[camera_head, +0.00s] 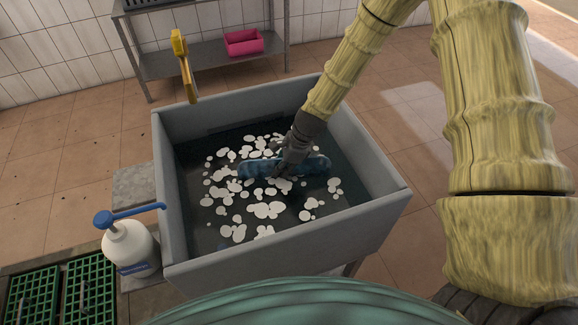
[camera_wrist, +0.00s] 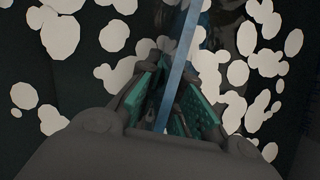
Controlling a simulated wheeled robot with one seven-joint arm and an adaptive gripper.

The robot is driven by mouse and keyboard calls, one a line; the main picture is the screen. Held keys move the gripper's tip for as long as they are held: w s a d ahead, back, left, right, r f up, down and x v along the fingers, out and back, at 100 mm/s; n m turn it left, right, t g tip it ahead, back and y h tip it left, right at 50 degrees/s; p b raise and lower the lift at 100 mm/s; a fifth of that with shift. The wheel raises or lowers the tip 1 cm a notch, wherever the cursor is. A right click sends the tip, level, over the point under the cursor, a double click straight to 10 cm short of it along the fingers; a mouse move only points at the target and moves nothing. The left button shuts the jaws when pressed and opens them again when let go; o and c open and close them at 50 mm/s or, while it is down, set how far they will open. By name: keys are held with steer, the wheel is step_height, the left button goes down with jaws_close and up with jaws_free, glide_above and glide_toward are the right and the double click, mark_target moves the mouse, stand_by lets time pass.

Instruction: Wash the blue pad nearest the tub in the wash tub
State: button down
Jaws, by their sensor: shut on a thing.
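The grey wash tub (camera_head: 383,213) holds dark water with many white foam patches (camera_head: 268,210). My gripper (camera_head: 284,170) points down into the tub, around its middle. It is shut on the blue pad (camera_head: 252,168), which lies lengthwise left to right at the water among the foam. The pad sticks out on both sides of the gripper. In the wrist view, the pad shows as a thin blue strip (camera_wrist: 184,45) between the green-lined fingers of my gripper (camera_wrist: 172,92). How deep the pad sits in the water is hard to tell.
A white bottle with a blue pump (camera_head: 130,247) stands at the tub's left front corner. Green grates (camera_head: 88,285) lie at the lower left. A yellow upright piece (camera_head: 184,65) rises at the back left rim. Behind is a metal shelf with a pink bin (camera_head: 243,42).

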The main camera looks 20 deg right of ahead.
steer(key=shift+a, duration=0.9)
steer(key=shift+w+d+p, duration=0.1)
steer(key=shift+d+p, duration=0.85)
steer(key=shift+d, duration=2.55)
steer(key=a, duration=0.7)
steer(key=shift+p, duration=0.3)
step_height(320, 180, up, 36)
steer(key=p, duration=1.9)
